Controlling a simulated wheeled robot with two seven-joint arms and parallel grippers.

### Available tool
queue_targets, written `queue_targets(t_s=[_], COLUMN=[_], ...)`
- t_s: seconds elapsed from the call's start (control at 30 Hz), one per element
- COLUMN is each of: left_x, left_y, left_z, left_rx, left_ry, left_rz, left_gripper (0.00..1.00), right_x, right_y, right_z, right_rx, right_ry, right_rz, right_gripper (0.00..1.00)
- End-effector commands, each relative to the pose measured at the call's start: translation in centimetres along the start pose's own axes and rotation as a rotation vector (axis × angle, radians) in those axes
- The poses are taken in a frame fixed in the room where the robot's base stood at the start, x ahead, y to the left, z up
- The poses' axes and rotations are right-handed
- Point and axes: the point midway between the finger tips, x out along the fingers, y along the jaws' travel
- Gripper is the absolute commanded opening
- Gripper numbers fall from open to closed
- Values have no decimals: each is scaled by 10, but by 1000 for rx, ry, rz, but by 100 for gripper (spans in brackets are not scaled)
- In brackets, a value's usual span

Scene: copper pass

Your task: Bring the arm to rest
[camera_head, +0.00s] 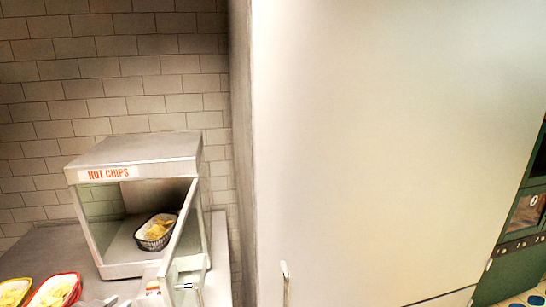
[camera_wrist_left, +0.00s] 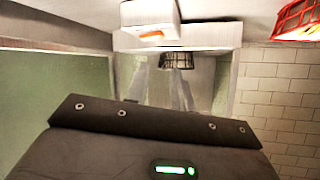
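My left gripper (camera_wrist_left: 160,85) shows in the left wrist view with its two pale fingers apart and nothing held between them. In the head view only a small grey part of what looks like this gripper (camera_head: 108,301) shows at the bottom edge. It is in front of the chip warmer (camera_head: 130,148), a metal cabinet labelled HOT CHIPS. The warmer's glass door (camera_head: 183,240) stands open. A dark basket of chips (camera_head: 156,231) sits inside on the warmer floor, apart from the gripper. It also shows beyond the fingers in the wrist view (camera_wrist_left: 176,60). My right gripper is out of view.
Two more chip baskets, a red one (camera_head: 75,289) and a yellow one (camera_head: 27,283), stand on the metal counter (camera_head: 55,243) at lower left. A tall pale cabinet (camera_head: 390,140) with a handle fills the middle and right. A tiled wall is behind.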

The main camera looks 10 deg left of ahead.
Motion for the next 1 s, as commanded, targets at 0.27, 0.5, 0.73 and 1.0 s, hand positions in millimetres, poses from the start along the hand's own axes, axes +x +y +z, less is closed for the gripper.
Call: queue_targets(t_s=[0.27, 0.5, 0.73, 1.0], left_x=[-13, -45, -94, -115], left_y=[48, 112, 179, 232], left_z=[68, 136, 188, 232], left_rx=[0, 1, -1, 0], left_ry=[-164, -397, -636, -802], left_rz=[-29, 1, 110, 233], left_gripper=[24, 24, 24, 24], right_x=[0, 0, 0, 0], right_y=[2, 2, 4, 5], right_z=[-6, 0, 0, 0], right_rx=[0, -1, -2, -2], right_ry=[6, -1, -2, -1], right_rz=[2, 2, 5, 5], right_gripper=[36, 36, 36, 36])
